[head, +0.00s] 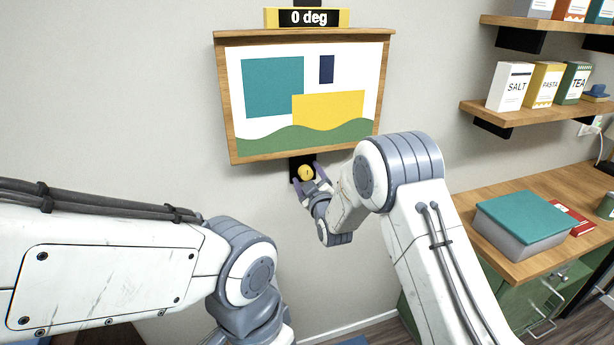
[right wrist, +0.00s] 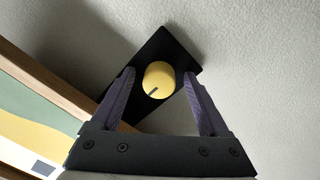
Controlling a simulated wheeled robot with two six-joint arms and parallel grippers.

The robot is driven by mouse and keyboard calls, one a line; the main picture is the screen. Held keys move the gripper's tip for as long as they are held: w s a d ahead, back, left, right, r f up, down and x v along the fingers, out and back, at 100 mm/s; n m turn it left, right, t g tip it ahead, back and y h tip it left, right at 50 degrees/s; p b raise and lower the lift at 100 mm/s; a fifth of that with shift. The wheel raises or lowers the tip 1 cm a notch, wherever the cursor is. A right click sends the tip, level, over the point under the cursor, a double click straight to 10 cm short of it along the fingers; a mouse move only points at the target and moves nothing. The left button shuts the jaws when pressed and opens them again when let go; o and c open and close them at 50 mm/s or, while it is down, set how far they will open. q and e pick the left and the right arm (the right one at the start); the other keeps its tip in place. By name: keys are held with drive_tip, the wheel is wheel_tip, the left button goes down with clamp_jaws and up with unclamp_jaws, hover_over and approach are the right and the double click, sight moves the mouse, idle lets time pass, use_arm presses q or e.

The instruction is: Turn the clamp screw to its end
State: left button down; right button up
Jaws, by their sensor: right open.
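The clamp screw is a round yellow knob (head: 306,173) with a dark mark, on a black plate below the framed picture. The knob also shows in the right wrist view (right wrist: 158,79), with its mark toward the lower left. The black plate (right wrist: 170,48) is behind it against the wall. My right gripper (head: 314,185) is open at the knob. In the right wrist view its two purple fingers (right wrist: 160,95) stand on either side of the knob, with gaps visible. My left arm comes in from the left in the head view; its gripper is out of view.
The wood-framed picture (head: 226,100) hangs just above the knob, under a yellow sign (head: 306,18) reading "0 deg". At right are shelves with boxes (head: 510,86) and a wooden counter (head: 522,268) with a teal-lidded box (head: 535,222). Wall below the knob is bare.

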clamp_jaws()
